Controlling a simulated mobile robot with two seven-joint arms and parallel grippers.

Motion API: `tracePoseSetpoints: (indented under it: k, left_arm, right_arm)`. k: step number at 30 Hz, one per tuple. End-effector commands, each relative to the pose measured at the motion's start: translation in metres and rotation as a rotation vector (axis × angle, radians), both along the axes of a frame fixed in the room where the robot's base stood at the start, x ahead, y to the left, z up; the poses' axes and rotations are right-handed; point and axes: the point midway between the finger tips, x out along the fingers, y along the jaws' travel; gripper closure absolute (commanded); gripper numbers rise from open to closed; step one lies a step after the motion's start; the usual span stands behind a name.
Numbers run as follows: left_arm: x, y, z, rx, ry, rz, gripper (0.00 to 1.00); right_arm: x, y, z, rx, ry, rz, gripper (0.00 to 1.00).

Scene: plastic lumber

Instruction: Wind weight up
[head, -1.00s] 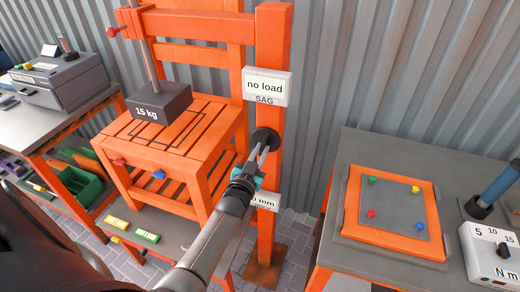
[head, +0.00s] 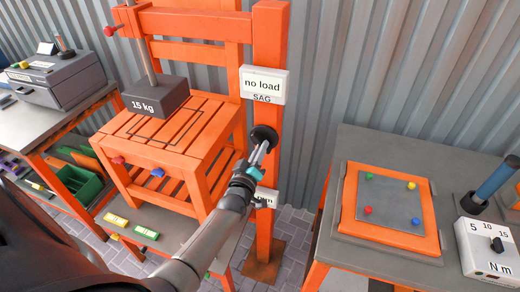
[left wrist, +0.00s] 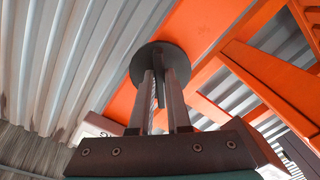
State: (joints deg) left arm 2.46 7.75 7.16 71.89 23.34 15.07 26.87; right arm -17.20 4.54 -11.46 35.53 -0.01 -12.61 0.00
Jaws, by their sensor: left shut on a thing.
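The dark grey weight (head: 155,97) marked "15 kg" is on an upright rod (head: 142,45) over the slatted orange seat (head: 205,115). I cannot tell whether its underside touches the slats. A round black crank disc (head: 265,133) is on the orange post (head: 268,55) right of the seat. My left gripper (head: 262,152) is at this disc. In the left wrist view the gripper's fingers (left wrist: 160,103) are shut around a thin crank handle (left wrist: 160,88) sticking out from the disc (left wrist: 172,52). My right gripper is not in view.
A "no load SAG" sign (head: 264,84) is on the post above the disc; a lower sign (head: 266,197) is partly hidden by my gripper. A grey bench (head: 375,150) stands right, a worktable (head: 45,128) left. Corrugated wall (head: 400,60) closes the back.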

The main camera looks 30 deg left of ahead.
Motion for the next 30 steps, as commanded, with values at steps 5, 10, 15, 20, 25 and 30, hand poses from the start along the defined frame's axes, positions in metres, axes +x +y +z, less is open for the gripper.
tracePoseSetpoints:
  k: [5,10,15,20,25,30]
  left_arm:
    - [0.000,-0.001,0.000,-0.165,-0.040,-0.001,1.00]
    - [0.000,-0.002,0.001,-0.324,-0.078,-0.001,1.00]
    - [0.000,-0.002,0.002,-0.475,-0.113,0.000,1.00]
    - [0.000,-0.002,0.003,-0.602,-0.144,0.000,1.00]
    - [0.000,-0.003,0.004,-0.707,-0.170,-0.001,1.00]
    - [0.000,-0.003,0.004,-0.779,-0.186,0.000,1.00]
  right_arm:
    - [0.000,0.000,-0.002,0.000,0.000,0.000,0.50]
    - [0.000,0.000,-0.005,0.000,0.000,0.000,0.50]
    - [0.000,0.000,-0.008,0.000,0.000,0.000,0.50]
    - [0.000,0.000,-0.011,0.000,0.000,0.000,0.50]
    - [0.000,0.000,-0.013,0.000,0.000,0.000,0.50]
    - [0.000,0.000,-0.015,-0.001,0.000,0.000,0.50]
